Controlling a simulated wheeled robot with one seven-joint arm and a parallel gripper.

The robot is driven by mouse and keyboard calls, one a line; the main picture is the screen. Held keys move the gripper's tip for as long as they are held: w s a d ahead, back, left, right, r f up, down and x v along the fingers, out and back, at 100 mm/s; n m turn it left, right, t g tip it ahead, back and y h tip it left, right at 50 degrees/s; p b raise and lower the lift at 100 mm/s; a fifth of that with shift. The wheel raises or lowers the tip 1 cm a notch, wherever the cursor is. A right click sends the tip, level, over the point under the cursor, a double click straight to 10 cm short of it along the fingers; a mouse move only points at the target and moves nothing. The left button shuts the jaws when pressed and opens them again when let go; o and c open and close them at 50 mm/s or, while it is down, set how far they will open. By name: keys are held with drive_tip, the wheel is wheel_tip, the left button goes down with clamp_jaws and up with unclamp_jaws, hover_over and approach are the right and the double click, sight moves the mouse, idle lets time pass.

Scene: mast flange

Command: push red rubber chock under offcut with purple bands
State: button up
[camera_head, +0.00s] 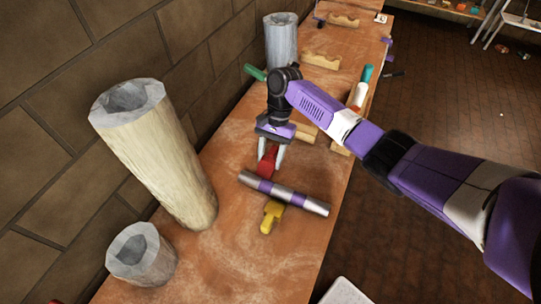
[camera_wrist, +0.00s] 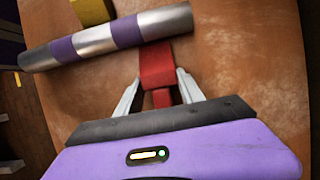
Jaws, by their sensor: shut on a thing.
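The offcut (camera_head: 312,205) is a silver metal tube with purple bands, lying across the wooden bench; it also shows in the wrist view (camera_wrist: 95,40). The red rubber chock (camera_wrist: 157,66) has its far end right against the near side of the tube; whether it reaches beneath the tube I cannot tell. It shows in the head view (camera_head: 267,164) too. My gripper (camera_head: 269,152) is shut on the red chock, with its fingers (camera_wrist: 157,92) on either side of the chock's rear part. A yellow chock (camera_head: 271,216) touches or nearly touches the tube's opposite side.
A tall pale cylinder (camera_head: 165,155) and a short grey-topped one (camera_head: 141,256) stand by the brick wall at left.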

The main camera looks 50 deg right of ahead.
drive_tip(key=shift+s+a+p, duration=0.15)
drive_tip(key=shift+a+p, duration=0.3)
drive_tip(key=shift+p, duration=0.05)
drive_tip(key=o, duration=1.5)
drive_tip(key=b+v, duration=0.1)
drive_tip(key=v, duration=0.6)
drive_tip(key=shift+d+r, duration=0.1)
drive_tip(key=shift+r, duration=0.3)
